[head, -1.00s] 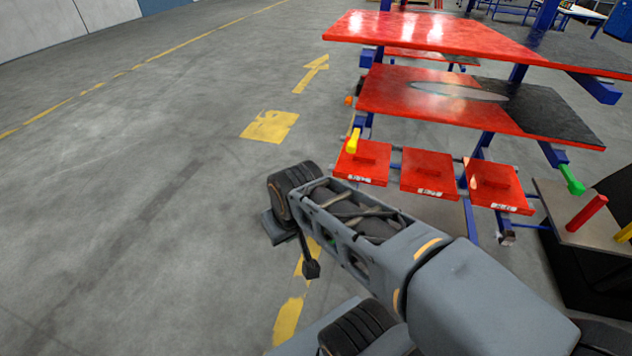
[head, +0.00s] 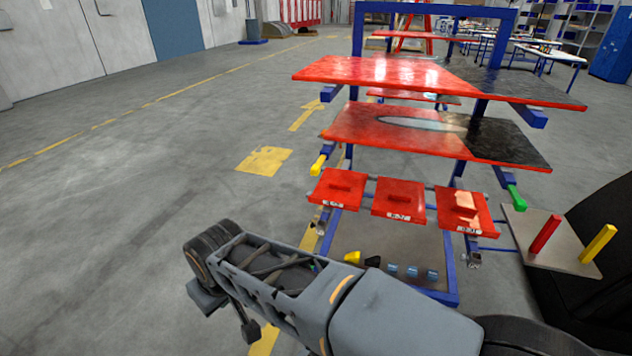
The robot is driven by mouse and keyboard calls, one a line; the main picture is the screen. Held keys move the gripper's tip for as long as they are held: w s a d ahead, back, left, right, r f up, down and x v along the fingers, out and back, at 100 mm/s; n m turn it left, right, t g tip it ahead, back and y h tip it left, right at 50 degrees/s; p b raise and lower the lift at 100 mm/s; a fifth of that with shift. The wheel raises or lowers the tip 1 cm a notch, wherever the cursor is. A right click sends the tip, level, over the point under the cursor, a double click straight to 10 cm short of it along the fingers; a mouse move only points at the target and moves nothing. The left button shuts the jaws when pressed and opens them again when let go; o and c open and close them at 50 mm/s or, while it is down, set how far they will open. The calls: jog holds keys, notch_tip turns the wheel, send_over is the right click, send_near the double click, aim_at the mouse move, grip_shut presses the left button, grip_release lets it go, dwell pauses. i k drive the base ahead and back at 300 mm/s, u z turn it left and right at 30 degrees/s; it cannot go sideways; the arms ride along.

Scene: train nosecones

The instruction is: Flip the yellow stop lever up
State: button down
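A yellow lever (head: 318,165) sticks out at the left side of the rack (head: 447,260), just below the middle red-and-black shelf, and points toward me and down. A second yellow bar (head: 597,243) stands upright on a plate at the right; the frames do not tell which of the two is the stop lever. My arm reaches in from the bottom, its far end left of the rack's lower part. A dark block on a thin rod hangs under that end and may belong to my gripper (head: 248,330). Its fingers cannot be made out. The arm end is apart from both yellow things.
Three red plates (head: 398,200) with handles hang at the rack's front, below two wide shelves (head: 440,80). A red bar (head: 545,233) stands on the right plate (head: 530,256). The floor at left is clear.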

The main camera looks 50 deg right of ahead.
aim_at(315, 169)
jog(key=u, duration=0.1)
jog(key=i, duration=1)
jog(key=u, duration=0.6)
